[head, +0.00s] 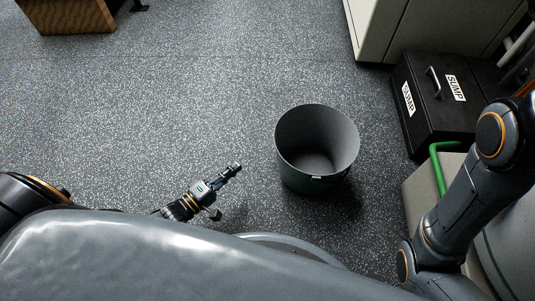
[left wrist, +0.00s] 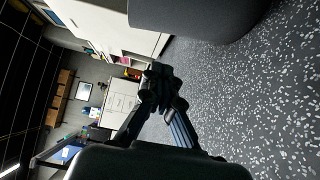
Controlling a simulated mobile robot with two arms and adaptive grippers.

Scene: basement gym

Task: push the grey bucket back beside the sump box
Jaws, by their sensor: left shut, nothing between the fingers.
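The grey bucket (head: 290,167) stands upright and empty on the speckled floor, right of centre in the head view. In the left wrist view its side (left wrist: 190,15) shows at the top. The black sump box (head: 420,128), with white SUMP labels and a handle, is at the right, apart from the bucket by a strip of floor. My left gripper (head: 236,167) is shut and empty, just left of the bucket with a small gap. It also shows in the left wrist view (left wrist: 157,72). My right arm is at the right edge; its gripper is out of view.
A white cabinet (head: 380,28) stands at the back right, behind the sump box. A green hose (head: 438,165) bends down in front of the box. A wooden piece of furniture (head: 68,18) is at the far left. The floor left of and behind the bucket is clear.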

